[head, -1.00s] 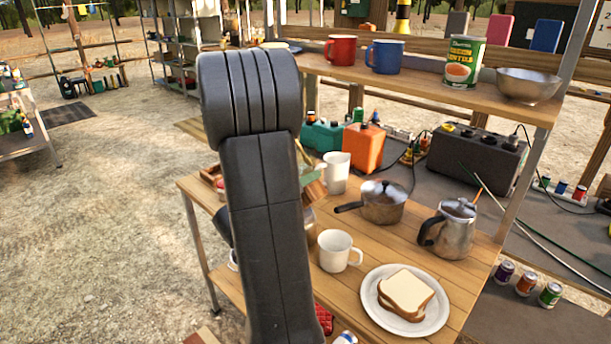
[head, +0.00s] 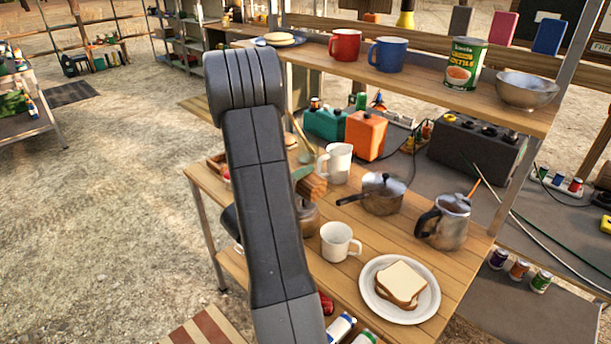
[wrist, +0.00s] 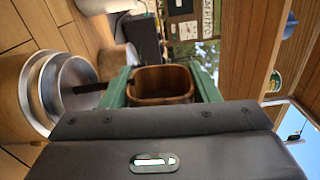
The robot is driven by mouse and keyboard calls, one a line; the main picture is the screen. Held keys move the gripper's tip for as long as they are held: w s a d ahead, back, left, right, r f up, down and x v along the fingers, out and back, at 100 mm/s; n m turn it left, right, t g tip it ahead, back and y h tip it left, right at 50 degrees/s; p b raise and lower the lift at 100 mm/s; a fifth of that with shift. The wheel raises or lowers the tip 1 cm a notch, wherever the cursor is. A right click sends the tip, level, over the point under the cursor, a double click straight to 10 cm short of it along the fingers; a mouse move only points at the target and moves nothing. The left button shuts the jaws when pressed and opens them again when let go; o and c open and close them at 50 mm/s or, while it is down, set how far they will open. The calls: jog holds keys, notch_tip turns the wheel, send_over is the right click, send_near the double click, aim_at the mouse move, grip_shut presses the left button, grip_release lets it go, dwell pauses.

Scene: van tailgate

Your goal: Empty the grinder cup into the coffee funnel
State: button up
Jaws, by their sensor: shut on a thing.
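My gripper (wrist: 164,92) is shut on the grinder cup (wrist: 160,84), a square-mouthed wooden cup between its green fingers in the wrist view. In the head view the cup (head: 312,187) shows just right of my arm, held above the table, left of the saucepan. A round metal vessel with a wide rim (wrist: 38,95) lies at the left of the wrist view, apart from the cup. It seems to be the coffee funnel, but I cannot be sure. In the head view a metal piece (head: 306,218) shows below the cup, mostly hidden by my arm. The cup's contents cannot be made out.
A white pitcher (head: 335,164), saucepan (head: 383,194), metal coffee pot (head: 447,222), white mug (head: 340,241) and sandwich plate (head: 372,303) crowd the table. A shelf (head: 420,90) with mugs, a can and a bowl runs above and behind.

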jog(key=shift+w+a+n+p, duration=0.15)
jog(key=shift+n+p, duration=0.8)
jog(key=shift+p, duration=0.35)
jog(key=shift+w+a+n+p, duration=0.15)
jog(key=shift+n+p, duration=0.8)
jog(key=shift+p, duration=0.3)
jog(key=shift+f+n+p, duration=0.15)
jog(key=shift+n+p, duration=0.25)
jog(key=shift+w+a+r+p, duration=0.1)
jog(key=shift+r+p, duration=0.1)
jog(key=shift+p, duration=0.4)
dwell(0.6)
jog(key=p, duration=0.3)
jog(key=shift+r, duration=0.15)
jog(key=shift+f+p, duration=0.2)
jog(key=shift+p, duration=0.35)
